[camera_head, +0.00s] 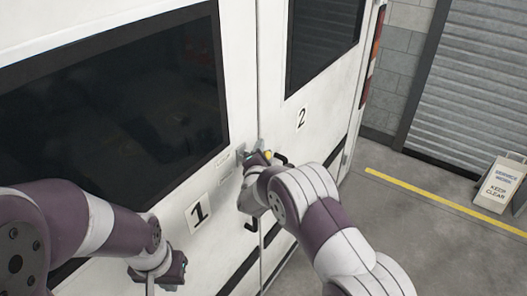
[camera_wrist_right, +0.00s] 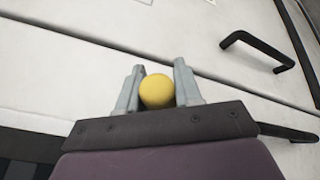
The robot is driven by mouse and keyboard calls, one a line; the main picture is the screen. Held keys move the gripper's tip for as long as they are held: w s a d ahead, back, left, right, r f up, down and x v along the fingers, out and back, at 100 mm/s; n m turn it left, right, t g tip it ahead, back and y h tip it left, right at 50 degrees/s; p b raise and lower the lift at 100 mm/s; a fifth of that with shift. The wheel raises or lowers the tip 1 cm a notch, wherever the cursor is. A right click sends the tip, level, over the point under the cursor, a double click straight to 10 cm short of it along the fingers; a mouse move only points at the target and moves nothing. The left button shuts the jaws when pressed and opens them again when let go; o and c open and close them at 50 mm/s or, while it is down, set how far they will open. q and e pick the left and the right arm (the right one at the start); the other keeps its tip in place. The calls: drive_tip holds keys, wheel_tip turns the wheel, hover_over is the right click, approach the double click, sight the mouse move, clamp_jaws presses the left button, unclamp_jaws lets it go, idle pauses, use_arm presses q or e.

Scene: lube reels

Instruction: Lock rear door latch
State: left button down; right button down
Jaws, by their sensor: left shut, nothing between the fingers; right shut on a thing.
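The white rear doors stand shut, with the left door (camera_head: 240,60) marked 1 and the right door (camera_head: 275,75) marked 2. My right gripper (camera_head: 262,154) is at the seam between them. It is shut on a yellow knob, which shows between the fingers in the right wrist view (camera_wrist_right: 157,91) and as a small yellow spot in the head view (camera_head: 268,154). The rest of the latch is mostly hidden behind my gripper and wrist. My left gripper (camera_head: 178,270) is shut and empty, low in front of the left door, apart from the latch.
A black handle (camera_wrist_right: 258,50) stands out from the door beside my right gripper. A "keep clear" sign (camera_head: 502,184) stands on the floor at the right, past a yellow line (camera_head: 440,199). A roller shutter (camera_head: 475,85) is behind. The floor right of the vehicle is mostly free.

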drive_tip(key=c, duration=0.8)
unclamp_jaws()
drive_tip(key=shift+a, duration=0.1)
drive_tip(key=shift+c, duration=0.2)
drive_tip(key=s+a+r+b, duration=0.1)
drive_tip(key=s+b, duration=0.3)
drive_tip(key=s, duration=0.8)
drive_tip(key=shift+s+a+b, duration=0.3)
drive_tip(key=shift+a+b, duration=0.1)
